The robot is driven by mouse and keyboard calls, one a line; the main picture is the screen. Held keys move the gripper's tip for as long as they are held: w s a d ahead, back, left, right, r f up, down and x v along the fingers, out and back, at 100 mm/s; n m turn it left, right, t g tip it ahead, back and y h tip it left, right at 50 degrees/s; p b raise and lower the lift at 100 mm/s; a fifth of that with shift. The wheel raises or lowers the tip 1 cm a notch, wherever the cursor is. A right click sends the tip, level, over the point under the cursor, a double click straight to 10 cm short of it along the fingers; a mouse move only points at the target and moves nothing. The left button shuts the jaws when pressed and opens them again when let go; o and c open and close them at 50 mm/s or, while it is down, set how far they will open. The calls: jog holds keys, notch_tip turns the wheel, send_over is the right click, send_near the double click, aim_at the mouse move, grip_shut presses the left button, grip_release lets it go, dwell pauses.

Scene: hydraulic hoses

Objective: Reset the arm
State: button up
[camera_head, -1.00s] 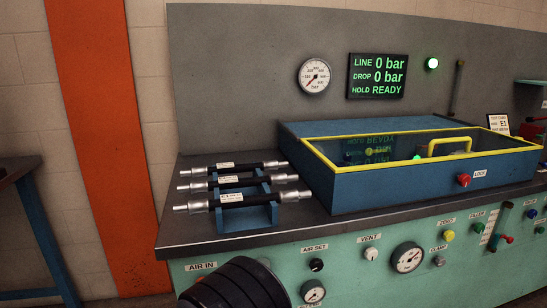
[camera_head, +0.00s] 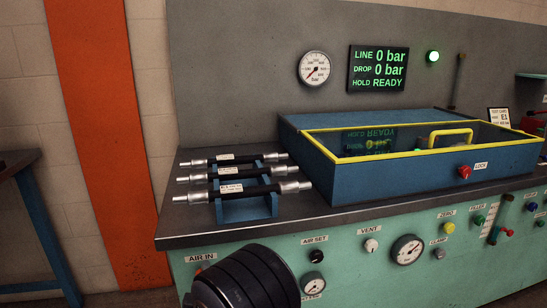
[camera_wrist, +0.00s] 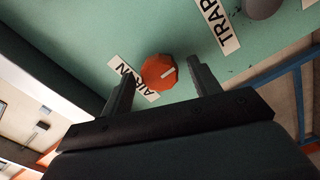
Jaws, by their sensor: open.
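My gripper shows in the wrist view (camera_wrist: 163,92) with its two dark fingers apart and nothing between them. Beyond the fingers is an orange-red knob (camera_wrist: 160,71) on the green panel, beside the label AIR IN; I cannot tell how far off it is. In the head view a black rounded part of my arm shows at the bottom, in front of the panel, and the fingers are out of sight there. The AIR IN label (camera_head: 201,257) is just left of my arm. Several black hoses (camera_head: 240,172) with silver ends lie on a blue rack (camera_head: 246,209) on the bench.
A blue test box (camera_head: 400,187) with a yellow-edged clear lid and a red lock knob (camera_head: 464,172) stands on the bench. The display (camera_head: 378,70) reads LINE 0 bar, DROP 0 bar, HOLD READY. Knobs and gauges stick out of the green front panel (camera_head: 350,270).

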jog(key=m+b, duration=0.2)
jog(key=m, duration=0.3)
jog(key=s+m+b, duration=0.1)
jog(key=m+b, duration=0.2)
jog(key=m, duration=0.3)
jog(key=s+m+b, duration=0.1)
jog(key=m+b, duration=0.2)
jog(key=m, duration=0.2)
jog(key=shift+s+d, duration=0.1)
jog(key=shift+d, duration=0.3)
